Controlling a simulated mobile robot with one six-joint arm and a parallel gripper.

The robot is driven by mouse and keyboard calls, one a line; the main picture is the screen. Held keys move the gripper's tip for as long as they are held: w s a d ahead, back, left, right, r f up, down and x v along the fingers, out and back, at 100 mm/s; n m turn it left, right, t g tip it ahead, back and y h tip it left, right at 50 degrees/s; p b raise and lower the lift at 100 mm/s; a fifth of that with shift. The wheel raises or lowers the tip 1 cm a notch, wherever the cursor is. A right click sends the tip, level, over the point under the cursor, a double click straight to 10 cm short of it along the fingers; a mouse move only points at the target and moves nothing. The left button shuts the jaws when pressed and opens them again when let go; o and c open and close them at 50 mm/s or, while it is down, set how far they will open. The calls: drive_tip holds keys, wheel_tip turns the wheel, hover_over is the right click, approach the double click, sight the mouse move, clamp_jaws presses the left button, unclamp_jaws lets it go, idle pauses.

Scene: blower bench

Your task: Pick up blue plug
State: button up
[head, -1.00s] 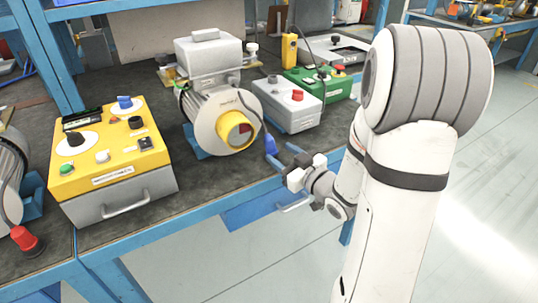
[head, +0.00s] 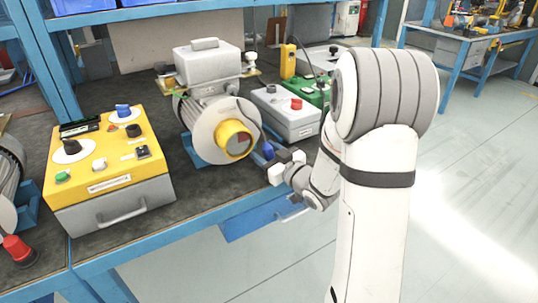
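The blue plug (head: 268,151) hangs on a dark cable at the right side of the grey motor (head: 213,132), by its yellow end ring. It is small and partly covered by my gripper. My gripper (head: 271,160) is right at the plug, reaching in from the lower right. Its fingertips are small and overlap the plug in the picture, so I cannot tell whether they touch it, or whether they are open or shut.
A yellow control box (head: 108,165) stands left of the motor. A grey box with a red button (head: 287,115) and a green box (head: 313,93) stand behind my gripper. The blue bench edge (head: 180,222) runs below.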

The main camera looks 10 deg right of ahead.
clamp_jaws()
idle(0.4)
